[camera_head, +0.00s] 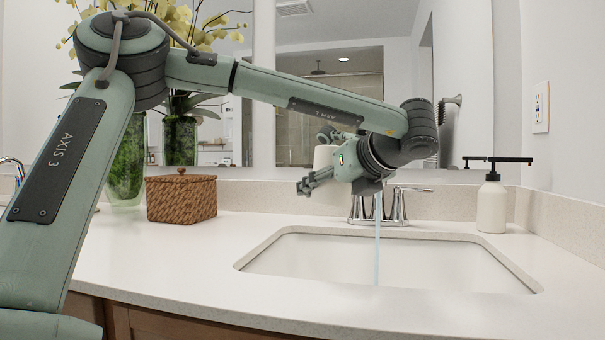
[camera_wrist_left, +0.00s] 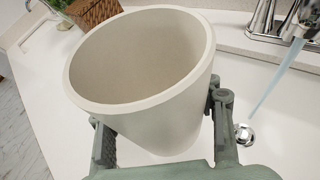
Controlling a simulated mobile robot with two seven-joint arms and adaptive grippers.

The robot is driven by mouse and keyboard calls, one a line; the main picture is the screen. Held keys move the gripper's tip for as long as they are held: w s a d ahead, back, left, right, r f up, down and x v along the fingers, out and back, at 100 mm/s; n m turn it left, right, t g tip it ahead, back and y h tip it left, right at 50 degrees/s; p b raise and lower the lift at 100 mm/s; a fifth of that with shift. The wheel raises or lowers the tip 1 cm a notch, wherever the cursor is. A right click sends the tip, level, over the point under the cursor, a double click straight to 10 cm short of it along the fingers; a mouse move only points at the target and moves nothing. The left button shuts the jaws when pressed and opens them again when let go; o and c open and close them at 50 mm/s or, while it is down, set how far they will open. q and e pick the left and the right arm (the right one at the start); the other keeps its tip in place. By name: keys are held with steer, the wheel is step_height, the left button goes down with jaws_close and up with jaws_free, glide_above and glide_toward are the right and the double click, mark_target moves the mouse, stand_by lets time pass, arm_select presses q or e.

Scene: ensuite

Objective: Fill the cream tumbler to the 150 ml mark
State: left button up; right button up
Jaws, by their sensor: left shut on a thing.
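The cream tumbler (camera_wrist_left: 140,70) is held between the two fingers of my left gripper (camera_wrist_left: 158,108) in the left wrist view. Its mouth faces the camera and the visible inside shows no water. No volume mark is visible on it. In the head view the tumbler (camera_head: 324,156) is partly hidden by my left gripper (camera_head: 314,181), left of the faucet (camera_head: 378,206). A water stream (camera_head: 377,250) runs down into the sink (camera_head: 430,262). In the left wrist view the stream (camera_wrist_left: 268,90) is right of the tumbler, apart from it. My right gripper is not in view.
A soap dispenser (camera_head: 491,205) stands right of the faucet. A woven basket (camera_head: 181,200) and glass vases with flowers (camera_head: 180,140) stand at the back left. The counter left of the sink is clear. A mirror (camera_head: 340,60) is behind the counter.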

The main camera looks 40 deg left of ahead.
arm_select(q)
steer(key=shift+w+d+f, duration=0.25)
steer(key=shift+d+f, duration=0.1)
steer(key=shift+d, duration=0.05)
steer(key=w+f+b, duration=0.2)
steer(key=w+f, duration=0.3)
steer(key=f, duration=0.4)
steer(key=shift+a+b, duration=0.15)
steer(key=shift+b, duration=0.15)
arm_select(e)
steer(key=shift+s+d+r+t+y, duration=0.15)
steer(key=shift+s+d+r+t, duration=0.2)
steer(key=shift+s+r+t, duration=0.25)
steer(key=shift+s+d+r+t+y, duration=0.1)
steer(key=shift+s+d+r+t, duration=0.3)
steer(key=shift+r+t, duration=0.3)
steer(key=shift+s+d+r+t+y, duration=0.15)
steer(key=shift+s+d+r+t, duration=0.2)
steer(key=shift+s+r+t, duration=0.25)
arm_select(q)
steer(key=shift+f, duration=0.1)
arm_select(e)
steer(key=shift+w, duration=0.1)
